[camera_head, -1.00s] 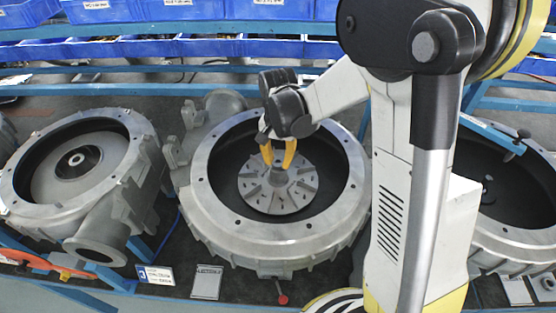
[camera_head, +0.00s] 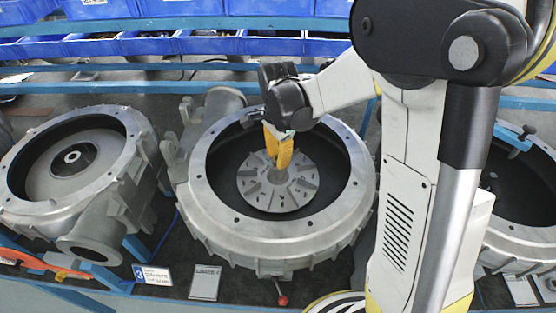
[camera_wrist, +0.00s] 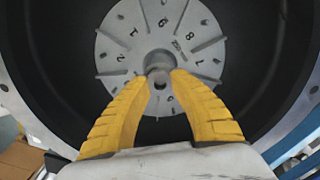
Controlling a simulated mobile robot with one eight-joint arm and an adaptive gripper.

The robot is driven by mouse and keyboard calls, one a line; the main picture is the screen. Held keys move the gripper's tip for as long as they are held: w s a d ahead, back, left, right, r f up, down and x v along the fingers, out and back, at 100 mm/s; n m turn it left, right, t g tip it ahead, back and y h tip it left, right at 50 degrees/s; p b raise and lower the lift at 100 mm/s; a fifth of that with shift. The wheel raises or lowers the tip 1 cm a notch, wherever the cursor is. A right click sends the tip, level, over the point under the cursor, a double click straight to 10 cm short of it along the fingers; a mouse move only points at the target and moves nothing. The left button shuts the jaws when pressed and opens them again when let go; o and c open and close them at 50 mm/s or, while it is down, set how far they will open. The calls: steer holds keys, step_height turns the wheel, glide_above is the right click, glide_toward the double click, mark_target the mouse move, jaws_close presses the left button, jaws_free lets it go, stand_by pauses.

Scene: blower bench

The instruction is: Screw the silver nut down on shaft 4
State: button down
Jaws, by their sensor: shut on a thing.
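The middle blower housing (camera_head: 265,243) is open at the top, with a grey slotted impeller disc (camera_head: 255,195) inside. My gripper (camera_head: 278,165) points down at the disc's centre, its yellow fingers nearly in line in the head view. In the wrist view, the two fingertips (camera_wrist: 161,78) close on the small grey silver nut (camera_wrist: 160,62) at the hub of the numbered disc (camera_wrist: 118,45). The nut sits around the central shaft; the fingers hide part of it, and its height on the shaft cannot be told.
Another housing (camera_head: 30,205) with a bare hub stands at the left, beside a sign (camera_head: 152,275) marked 3. A third housing (camera_head: 530,235) is at the right, partly behind my arm. Blue bins (camera_head: 180,45) line the back. The housing's raised rim (camera_head: 205,215) surrounds my gripper.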

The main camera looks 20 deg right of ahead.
steer(key=m+b, duration=0.1)
steer(key=m, duration=0.4)
steer(key=shift+f+m, duration=0.1)
steer(key=shift+m, duration=0.2)
steer(key=m, duration=0.3)
steer(key=shift+m+b, duration=0.3)
steer(key=shift+b, duration=0.05)
steer(key=m, duration=0.3)
steer(key=shift+m+b, duration=0.3)
steer(key=shift+b, duration=0.05)
steer(key=m, duration=0.3)
steer(key=shift+m, duration=0.4)
steer(key=c, duration=1.5)
jaws_free()
